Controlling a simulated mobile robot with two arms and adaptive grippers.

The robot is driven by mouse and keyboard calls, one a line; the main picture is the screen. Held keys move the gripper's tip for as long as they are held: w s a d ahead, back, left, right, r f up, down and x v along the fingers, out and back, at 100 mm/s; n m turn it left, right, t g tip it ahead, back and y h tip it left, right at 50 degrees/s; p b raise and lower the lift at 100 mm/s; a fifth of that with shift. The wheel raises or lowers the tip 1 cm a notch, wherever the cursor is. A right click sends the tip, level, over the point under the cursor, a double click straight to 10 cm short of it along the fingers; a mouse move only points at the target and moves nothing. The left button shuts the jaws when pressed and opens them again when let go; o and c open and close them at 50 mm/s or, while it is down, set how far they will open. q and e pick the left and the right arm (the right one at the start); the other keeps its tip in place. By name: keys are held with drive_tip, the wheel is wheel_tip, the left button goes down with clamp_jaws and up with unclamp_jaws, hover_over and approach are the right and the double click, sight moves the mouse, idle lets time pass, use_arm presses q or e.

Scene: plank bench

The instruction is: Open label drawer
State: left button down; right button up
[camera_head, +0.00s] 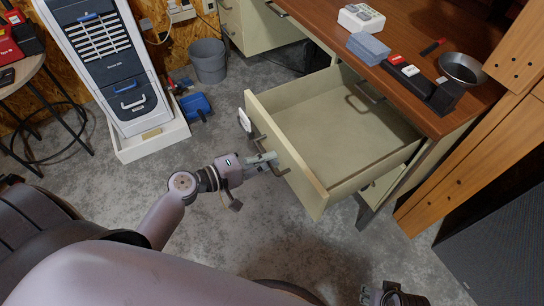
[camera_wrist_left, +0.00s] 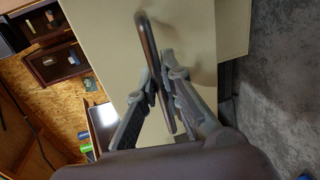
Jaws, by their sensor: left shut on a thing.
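The cream drawer (camera_head: 315,200) under the wooden desk is pulled well out, and its inside looks empty. A white label-like plate (camera_head: 244,120) sits at the left end of its front. My left gripper (camera_head: 271,162) is at the drawer front, shut on the dark bar handle (camera_head: 284,172). In the left wrist view the handle (camera_wrist_left: 146,38) runs between the two fingers of the left gripper (camera_wrist_left: 163,95). My right gripper (camera_head: 390,296) is partly in view at the bottom edge, apart from the drawer; its fingers are not clear.
The desk top (camera_head: 425,30) holds a white box (camera_head: 361,18), a blue-grey container (camera_head: 368,48) and a metal bowl (camera_head: 461,69). A grey bin (camera_head: 208,61) and a white-and-dark cooler unit (camera_head: 110,60) stand at left. Concrete floor in front of the drawer is clear.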

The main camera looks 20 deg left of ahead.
use_arm(q)
drive_tip(key=shift+s+a, duration=0.1)
drive_tip(key=c, duration=1.7)
unclamp_jaws()
drive_tip(key=v, duration=1.2)
